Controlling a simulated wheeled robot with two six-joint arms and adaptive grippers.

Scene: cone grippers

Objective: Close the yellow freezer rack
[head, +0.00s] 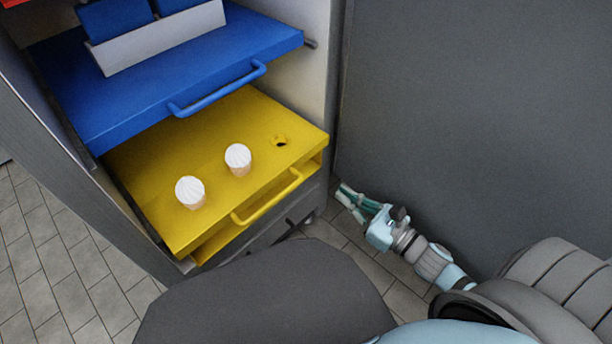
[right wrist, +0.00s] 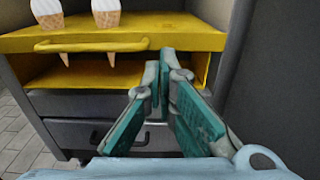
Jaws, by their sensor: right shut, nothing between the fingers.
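The yellow freezer rack (head: 150,170) is pulled out of the freezer below the blue rack in the head view. Its yellow handle (head: 267,197) runs along the front edge. Two ice cream cones (head: 190,192) (head: 238,159) stand in holes of the rack, and one hole at the right is empty. The yellow rack (right wrist: 200,38) and the cones (right wrist: 105,12) also show in the right wrist view. My right gripper (head: 350,200) is shut and empty, to the right of the rack's front and apart from the handle. My left gripper is not in view.
The blue rack (head: 150,75) is also pulled out above, with a white holder (head: 160,40) on it. A grey panel (head: 470,110), seemingly the open door, stands at the right. Grey drawers (right wrist: 85,132) lie below the yellow rack. Tiled floor (head: 50,250) shows at the left.

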